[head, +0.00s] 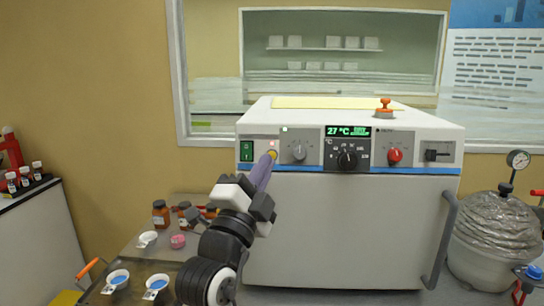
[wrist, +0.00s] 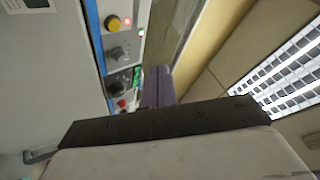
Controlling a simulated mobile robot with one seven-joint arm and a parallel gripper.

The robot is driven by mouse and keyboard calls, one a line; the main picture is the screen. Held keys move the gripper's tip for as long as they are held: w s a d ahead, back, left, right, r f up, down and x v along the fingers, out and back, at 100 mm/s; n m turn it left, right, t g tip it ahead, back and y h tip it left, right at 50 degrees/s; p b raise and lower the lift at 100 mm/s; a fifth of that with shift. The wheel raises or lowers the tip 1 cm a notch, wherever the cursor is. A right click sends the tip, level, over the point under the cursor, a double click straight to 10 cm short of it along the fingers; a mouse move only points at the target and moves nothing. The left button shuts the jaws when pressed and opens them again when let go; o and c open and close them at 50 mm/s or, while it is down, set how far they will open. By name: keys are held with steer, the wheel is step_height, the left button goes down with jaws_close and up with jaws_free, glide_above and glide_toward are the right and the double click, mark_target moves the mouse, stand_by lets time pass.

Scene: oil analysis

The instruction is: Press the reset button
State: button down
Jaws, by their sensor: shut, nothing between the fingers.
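A white machine (head: 350,230) has a control panel along its upper front. A round yellow button (head: 273,154) sits near the panel's left end, partly hidden behind my fingertips. The yellow button also shows in the wrist view (wrist: 112,23), beside a small red light. No label reading reset is legible. My gripper (head: 266,163) is shut and empty, with its purple fingers pointing up at the panel. In the head view its tips overlap the yellow button's lower left edge. I cannot tell whether they touch it. The fingers also show in the wrist view (wrist: 158,90).
Close by on the panel are a green switch (head: 247,151), a grey knob (head: 299,151), a black knob (head: 347,160) and a red knob (head: 394,155). Brown bottles (head: 160,213) and small dishes stand at the lower left. A foil-wrapped vessel (head: 490,240) stands at right.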

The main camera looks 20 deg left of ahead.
steer(key=w+a+f+b, duration=0.1)
steer(key=w+a, duration=0.1)
steer(key=w, duration=0.5)
steer(key=shift+w+f, duration=0.3)
steer(key=shift+w, duration=0.05)
steer(key=shift+a+f+b, duration=0.1)
steer(key=shift+b, duration=0.35)
stand_by(1.3)
steer(key=shift+w+a+b, duration=0.1)
steer(key=shift+w+b, duration=0.2)
steer(key=shift+w, duration=0.1)
steer(key=shift+w+a+f+b, duration=0.1)
steer(key=shift+w+b, duration=0.25)
steer(key=shift+b, duration=0.05)
stand_by(0.5)
steer(key=shift+s, duration=0.1)
steer(key=shift+s+d, duration=0.2)
steer(key=shift+s, duration=0.45)
